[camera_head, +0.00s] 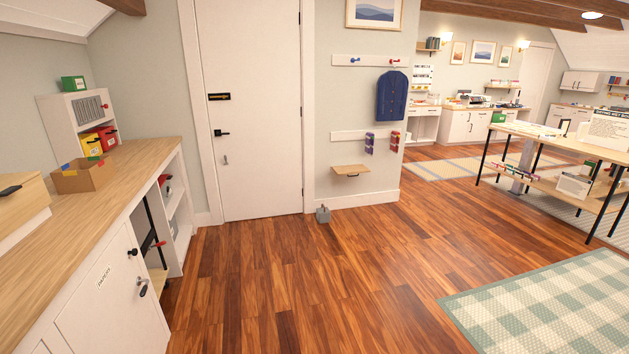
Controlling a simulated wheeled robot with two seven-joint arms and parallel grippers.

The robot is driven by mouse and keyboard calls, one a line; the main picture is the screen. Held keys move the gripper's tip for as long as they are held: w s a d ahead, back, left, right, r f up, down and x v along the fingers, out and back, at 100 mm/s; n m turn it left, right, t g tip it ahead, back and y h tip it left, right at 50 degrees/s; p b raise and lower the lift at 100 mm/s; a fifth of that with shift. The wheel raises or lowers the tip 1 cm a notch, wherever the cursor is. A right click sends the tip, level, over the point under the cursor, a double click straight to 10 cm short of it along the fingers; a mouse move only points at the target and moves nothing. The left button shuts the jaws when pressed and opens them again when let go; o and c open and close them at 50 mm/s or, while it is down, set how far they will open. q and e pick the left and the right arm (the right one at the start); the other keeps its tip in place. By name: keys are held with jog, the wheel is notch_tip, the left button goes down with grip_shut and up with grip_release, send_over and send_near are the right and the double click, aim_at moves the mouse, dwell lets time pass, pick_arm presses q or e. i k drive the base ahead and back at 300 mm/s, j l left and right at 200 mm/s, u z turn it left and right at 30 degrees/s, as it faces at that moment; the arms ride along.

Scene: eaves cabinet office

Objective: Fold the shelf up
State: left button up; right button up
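A small light-wood shelf (350,170) stands out from the wall, roughly level, low down to the right of the white door. It looks folded down, with its flat top facing up and nothing seen lying on it. A white wall rail (346,136) runs above it. Its hinge or bracket is too small to tell. Neither of my grippers shows in this view.
A grey weight-like object (322,214) stands on the floor beside the closed door (248,110). A long wood-topped counter (110,185) runs along the left. A green checked rug (550,310) and a black-legged table (560,145) are at the right. The middle wooden floor is clear.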

aim_at(359, 168)
jog(key=i, duration=3.6)
jog(key=i+z, duration=0.15)
jog(key=i, duration=0.35)
jog(key=i+j+z, duration=0.15)
jog(key=i, duration=0.35)
jog(key=i+j+z, duration=0.15)
jog(key=i, duration=0.35)
jog(key=i+j+z, duration=0.15)
jog(key=i+j, duration=0.15)
jog(key=i, duration=0.2)
jog(key=i+j+z, duration=0.1)
jog(key=j+z, duration=0.35)
jog(key=j, duration=0.35)
jog(key=j+z, duration=0.45)
jog(key=j, duration=0.35)
jog(key=k+j+z, duration=0.1)
jog(key=j, duration=0.1)
